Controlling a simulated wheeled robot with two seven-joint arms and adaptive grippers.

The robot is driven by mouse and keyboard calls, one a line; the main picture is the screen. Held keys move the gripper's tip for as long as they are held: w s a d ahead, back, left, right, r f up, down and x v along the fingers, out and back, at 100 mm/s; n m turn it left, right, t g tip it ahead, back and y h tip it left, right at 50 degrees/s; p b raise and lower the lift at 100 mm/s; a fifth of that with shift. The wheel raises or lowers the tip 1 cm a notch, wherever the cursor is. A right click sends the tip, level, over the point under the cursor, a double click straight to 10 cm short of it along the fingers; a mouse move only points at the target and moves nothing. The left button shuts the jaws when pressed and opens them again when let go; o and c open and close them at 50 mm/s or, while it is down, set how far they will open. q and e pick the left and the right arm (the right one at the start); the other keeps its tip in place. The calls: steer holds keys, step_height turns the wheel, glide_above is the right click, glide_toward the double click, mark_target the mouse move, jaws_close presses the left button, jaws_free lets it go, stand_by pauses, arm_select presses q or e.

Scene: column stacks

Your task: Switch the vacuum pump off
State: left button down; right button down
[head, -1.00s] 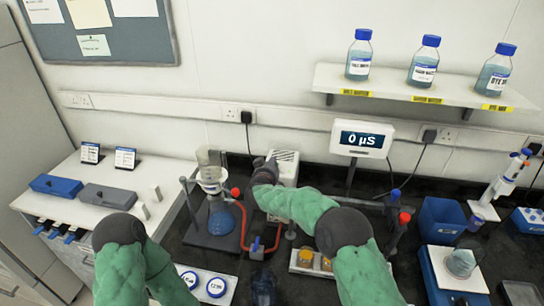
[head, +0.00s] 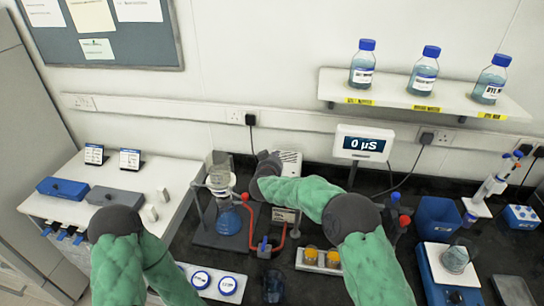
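The vacuum pump appears to be the white box with a vented top (head: 291,157), at the back of the bench in the middle of the head view. My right forearm crosses in front of it and hides most of its body, and its switch cannot be made out. My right gripper (head: 266,166) is dark and is at the pump's left side; its fingers cannot be made out, nor whether it touches the pump. A small white label plate (head: 285,215) shows below my forearm. My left arm comes in at lower left, its gripper out of view.
A flask with blue liquid (head: 229,219) stands on a stand left of the pump, with red tubing (head: 279,243) beside it. A holder with yellow-orange vials (head: 311,254) is below my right arm. A conductivity display (head: 364,143) stands right of the pump.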

steer(key=d+v, duration=0.1)
steer(key=v, duration=0.7)
steer(key=shift+a+r+p, duration=0.2)
steer(key=shift+r+p, duration=0.2)
